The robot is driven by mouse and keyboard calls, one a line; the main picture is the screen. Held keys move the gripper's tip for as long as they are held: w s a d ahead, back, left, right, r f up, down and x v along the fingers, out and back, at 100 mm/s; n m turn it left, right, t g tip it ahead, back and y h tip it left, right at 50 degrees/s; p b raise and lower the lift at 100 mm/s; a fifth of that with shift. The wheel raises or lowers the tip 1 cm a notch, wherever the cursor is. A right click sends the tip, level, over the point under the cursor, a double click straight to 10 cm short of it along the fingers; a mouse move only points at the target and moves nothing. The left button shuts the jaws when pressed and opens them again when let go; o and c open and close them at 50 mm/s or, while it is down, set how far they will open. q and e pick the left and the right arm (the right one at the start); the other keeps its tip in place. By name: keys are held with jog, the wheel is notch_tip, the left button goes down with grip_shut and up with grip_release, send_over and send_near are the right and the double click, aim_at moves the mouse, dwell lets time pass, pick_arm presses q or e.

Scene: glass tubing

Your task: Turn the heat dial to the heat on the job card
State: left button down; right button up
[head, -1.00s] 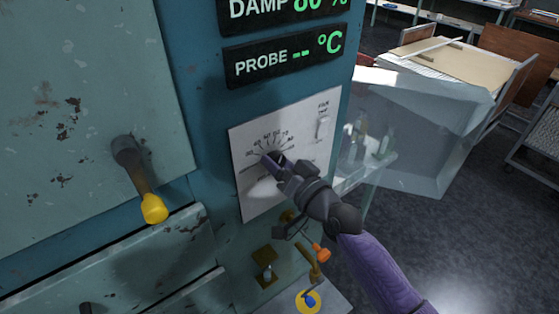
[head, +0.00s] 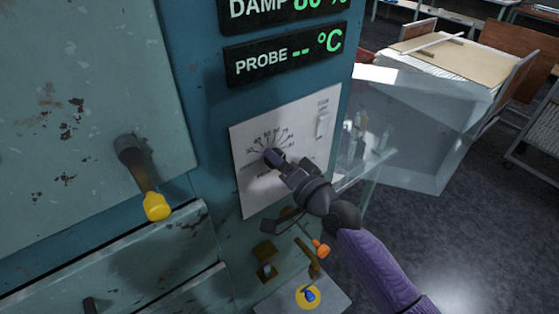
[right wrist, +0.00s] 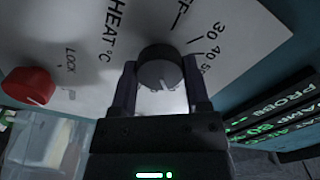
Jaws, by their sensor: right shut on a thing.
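The heat dial (right wrist: 160,68) is a dark round knob on a white panel marked "HEAT °C", with a light line on its edge. My right gripper (right wrist: 160,90) has one finger on each side of it and is shut on it. In the head view the right gripper (head: 280,160) covers much of the dial, and only some scale numbers around it show. The white panel (head: 252,195) is on the blue-green cabinet. I cannot read the dial's setting. The job card cannot be made out. My left gripper is not in view.
A red knob (right wrist: 28,86) marked "LOCK" is beside the dial. The probe display (head: 285,55) reads "-- °C". A yellow-ended handle (head: 155,205) sticks out at left. An orange-ended lever (head: 320,248) is below my right arm. A clear box (head: 420,130) stands at right.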

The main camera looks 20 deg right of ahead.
jog(key=o, duration=1.3)
jog(key=v, duration=1)
